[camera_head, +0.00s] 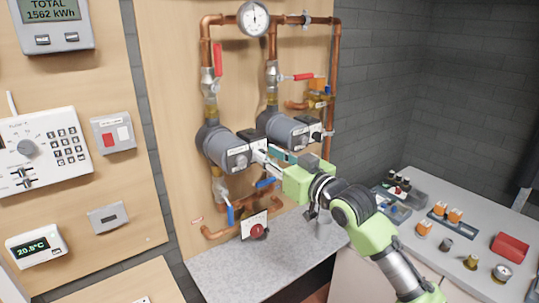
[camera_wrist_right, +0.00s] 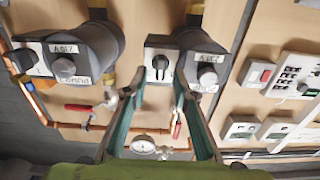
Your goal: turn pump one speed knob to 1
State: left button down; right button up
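Pump one is probably the nearer grey pump (camera_head: 222,148), also in the right wrist view (camera_wrist_right: 207,50), where the picture is upside down. Its dark speed knob (camera_wrist_right: 160,64) sits on a white-labelled control face, beside a round grey cap (camera_wrist_right: 207,78). My right gripper (camera_head: 268,157) is at the front of this pump. In the wrist view the fingers (camera_wrist_right: 159,84) are open, with the knob showing between the tips and nothing held. I cannot tell whether the tips touch the pump face. In the head view the knob is largely hidden by my gripper. My left gripper is out of view.
A second grey pump (camera_head: 283,130) stands just right, with its own knob. Copper pipes (camera_head: 207,45), red valve handles (camera_head: 218,60) and a blue handle (camera_head: 230,214) surround the pumps. A red-knobbed panel (camera_head: 256,230) sits below. A parts table (camera_head: 460,245) is right.

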grip_shut()
jog(key=shift+n, duration=0.3)
jog(key=n, duration=0.8)
jog(key=shift+s+a+f, duration=0.15)
jog(key=shift+s+a, duration=0.1)
jog(key=shift+a, duration=0.1)
jog(key=shift+n, duration=0.3)
grip_release()
